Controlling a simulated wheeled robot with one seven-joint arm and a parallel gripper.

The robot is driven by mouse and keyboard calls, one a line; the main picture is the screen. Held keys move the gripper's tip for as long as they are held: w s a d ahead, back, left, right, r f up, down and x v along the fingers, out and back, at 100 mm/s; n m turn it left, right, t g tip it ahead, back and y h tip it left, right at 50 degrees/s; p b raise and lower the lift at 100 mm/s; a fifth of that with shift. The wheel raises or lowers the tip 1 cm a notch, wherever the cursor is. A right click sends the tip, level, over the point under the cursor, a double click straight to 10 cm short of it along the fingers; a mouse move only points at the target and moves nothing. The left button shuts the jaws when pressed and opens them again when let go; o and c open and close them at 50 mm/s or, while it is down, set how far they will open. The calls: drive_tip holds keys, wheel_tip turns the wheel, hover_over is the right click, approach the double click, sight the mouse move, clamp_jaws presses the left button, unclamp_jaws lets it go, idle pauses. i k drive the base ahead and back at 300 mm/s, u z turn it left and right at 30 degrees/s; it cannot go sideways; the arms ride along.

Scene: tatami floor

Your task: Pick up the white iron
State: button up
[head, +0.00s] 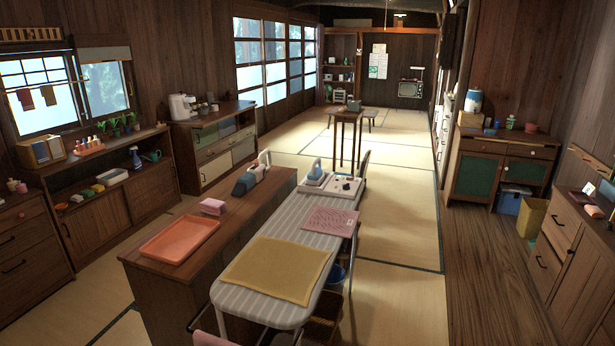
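A small white and pale blue appliance (316,172), which looks like the white iron, stands at the far end of the striped ironing board (232,296). It is beside or on the left edge of a white tray (338,191); I cannot tell which. A dark blue-grey appliance with a pale handle (248,180) sits on the wooden counter to its left. My gripper is not in view.
A yellow cloth (277,269) and a pink patterned cloth (331,220) lie on the board. An orange tray (180,240) and pink block (213,206) are on the counter. A chair stands right of the board. The tatami (400,220) further right is clear.

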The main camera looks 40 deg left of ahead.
sight(316, 178)
drive_tip(key=u, duration=1.3)
